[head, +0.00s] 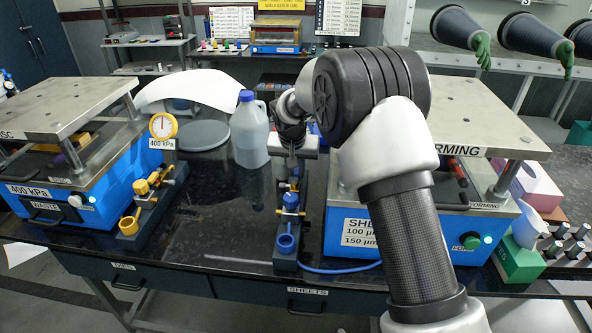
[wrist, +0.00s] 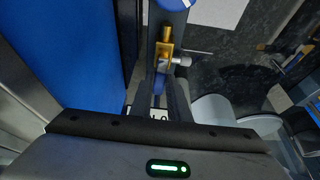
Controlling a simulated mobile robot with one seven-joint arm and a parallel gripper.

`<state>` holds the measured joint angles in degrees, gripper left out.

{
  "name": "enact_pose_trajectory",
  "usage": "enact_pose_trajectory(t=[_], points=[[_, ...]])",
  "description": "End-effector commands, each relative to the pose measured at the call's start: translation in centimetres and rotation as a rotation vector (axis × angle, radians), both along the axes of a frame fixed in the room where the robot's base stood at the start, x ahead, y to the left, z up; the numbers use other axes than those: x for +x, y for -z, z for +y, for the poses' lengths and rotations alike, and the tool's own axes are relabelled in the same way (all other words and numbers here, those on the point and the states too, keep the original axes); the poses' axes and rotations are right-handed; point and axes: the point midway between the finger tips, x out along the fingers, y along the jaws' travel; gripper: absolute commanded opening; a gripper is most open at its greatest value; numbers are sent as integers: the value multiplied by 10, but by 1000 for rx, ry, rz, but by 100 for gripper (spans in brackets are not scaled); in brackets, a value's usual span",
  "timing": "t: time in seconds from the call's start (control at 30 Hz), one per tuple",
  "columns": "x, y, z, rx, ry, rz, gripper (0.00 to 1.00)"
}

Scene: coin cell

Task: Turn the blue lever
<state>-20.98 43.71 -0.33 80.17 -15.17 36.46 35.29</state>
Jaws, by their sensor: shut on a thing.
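The blue lever (wrist: 159,84) shows between my fingers in the wrist view, at a brass valve (wrist: 165,50). In the head view a blue part of the valve (head: 291,199) shows below my gripper (head: 292,172), on a dark stand with a blue cup (head: 286,243) at its front. My gripper reaches down over the stand from behind my arm. In the wrist view my gripper (wrist: 162,98) is shut on the blue lever. Much of the lever is hidden by the fingers.
A blue press marked FORMING (head: 340,225) stands close to the right of the stand, partly behind my arm. A plastic jug (head: 250,140) stands to the left. A similar stand with a yellow cup (head: 129,225) is farther left, beside another press (head: 75,185). Dark tabletop (head: 220,215) between the stands is clear.

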Motion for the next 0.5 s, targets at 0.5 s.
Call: enact_pose_trajectory(t=[0.5], points=[[-1,2,-4,-1,377,-2,0]])
